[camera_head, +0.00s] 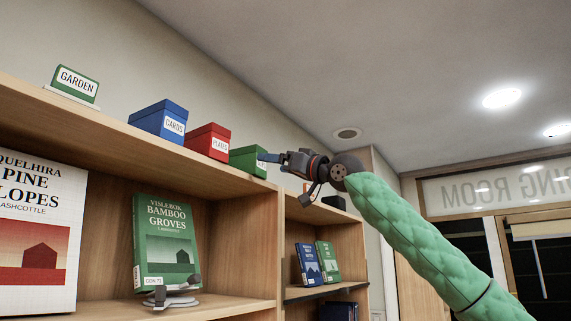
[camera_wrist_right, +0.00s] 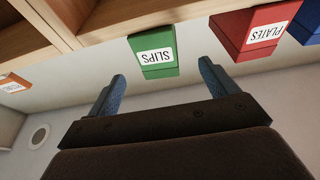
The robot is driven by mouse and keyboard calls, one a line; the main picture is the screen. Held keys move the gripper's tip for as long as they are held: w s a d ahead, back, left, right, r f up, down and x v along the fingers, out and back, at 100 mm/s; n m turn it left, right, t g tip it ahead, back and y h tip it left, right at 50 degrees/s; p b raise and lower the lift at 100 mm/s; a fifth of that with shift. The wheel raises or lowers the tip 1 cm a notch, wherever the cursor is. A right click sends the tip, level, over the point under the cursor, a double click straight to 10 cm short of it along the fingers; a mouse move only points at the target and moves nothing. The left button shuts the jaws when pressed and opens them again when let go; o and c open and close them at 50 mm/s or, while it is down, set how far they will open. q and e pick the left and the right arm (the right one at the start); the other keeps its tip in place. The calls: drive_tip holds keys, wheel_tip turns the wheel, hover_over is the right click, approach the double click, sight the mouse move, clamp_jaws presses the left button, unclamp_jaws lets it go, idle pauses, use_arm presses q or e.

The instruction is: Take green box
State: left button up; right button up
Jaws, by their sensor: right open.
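The green box (camera_head: 247,159) stands on top of the wooden shelf, right of the red box, with its right part hidden behind my right gripper (camera_head: 270,158) in the head view. In the right wrist view the green box (camera_wrist_right: 152,36) shows an upside-down label reading SLIPS. My right gripper (camera_wrist_right: 162,72) is open there, with its two blue fingertips apart and the box just beyond them, roughly between their lines. Nothing is held. I cannot tell whether a finger touches the box. My left gripper is not in view.
The red box (camera_head: 207,141) labelled PLATES sits close beside the green box, then the blue box (camera_head: 159,119) labelled CARDS. A green GARDEN sign (camera_head: 76,82) stands farther left. Books, including a green one (camera_head: 166,243), stand on the shelf below. A wall rises behind the boxes.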

sight(261, 163)
drive_tip(key=p+x, duration=0.1)
drive_tip(key=x, duration=0.7)
drive_tip(key=shift+a+f, duration=0.1)
drive_tip(key=shift+w+a, duration=0.3)
drive_tip(key=shift+a, duration=0.1)
drive_tip(key=shift+d, duration=0.1)
drive_tip(key=c, duration=1.2)
drive_tip(key=shift+r, duration=0.25)
